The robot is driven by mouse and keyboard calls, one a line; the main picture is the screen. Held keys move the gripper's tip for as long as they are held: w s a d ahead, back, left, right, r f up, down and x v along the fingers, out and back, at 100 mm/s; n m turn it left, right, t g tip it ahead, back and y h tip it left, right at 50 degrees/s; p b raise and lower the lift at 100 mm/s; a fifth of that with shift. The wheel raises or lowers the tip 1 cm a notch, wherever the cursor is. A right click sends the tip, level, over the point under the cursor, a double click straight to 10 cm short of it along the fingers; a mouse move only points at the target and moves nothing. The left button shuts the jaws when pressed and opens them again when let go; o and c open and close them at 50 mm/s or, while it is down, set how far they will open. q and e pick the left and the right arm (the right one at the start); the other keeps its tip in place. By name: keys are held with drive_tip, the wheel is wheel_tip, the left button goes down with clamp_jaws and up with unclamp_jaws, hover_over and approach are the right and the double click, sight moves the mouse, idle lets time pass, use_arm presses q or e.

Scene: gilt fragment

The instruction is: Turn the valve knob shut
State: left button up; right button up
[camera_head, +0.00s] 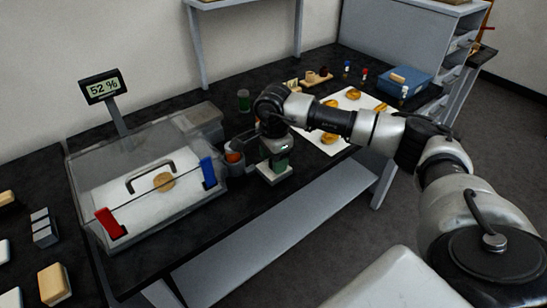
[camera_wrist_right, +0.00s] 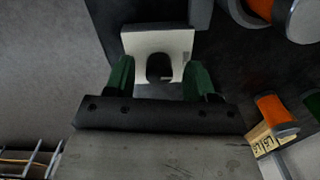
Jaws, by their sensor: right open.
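A pale block (camera_wrist_right: 180,43) with a dark rounded piece (camera_wrist_right: 159,66), which looks like the valve knob, shows in the right wrist view. In the head view the pale block (camera_head: 274,177) stands at the table's front edge, right of the clear chamber; the knob is hidden there. My right gripper (camera_head: 279,163) points down over the block. In the right wrist view its green fingers (camera_wrist_right: 159,75) are open, one on each side of the knob, with gaps showing. I cannot tell how deep they reach around it. My left gripper is not in view.
The clear chamber (camera_head: 115,163) with red and blue clips stands left, beside a display (camera_head: 101,86) reading 52 %. An orange-topped jar (camera_head: 234,151) is close left of my right gripper. A white sheet (camera_head: 322,140) with gilt pieces and a blue box (camera_head: 404,82) lie right.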

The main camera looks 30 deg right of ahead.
wheel_tip(320, 180, up, 11)
drive_tip(key=b, duration=0.1)
idle(0.5)
drive_tip(key=shift+f, duration=0.15)
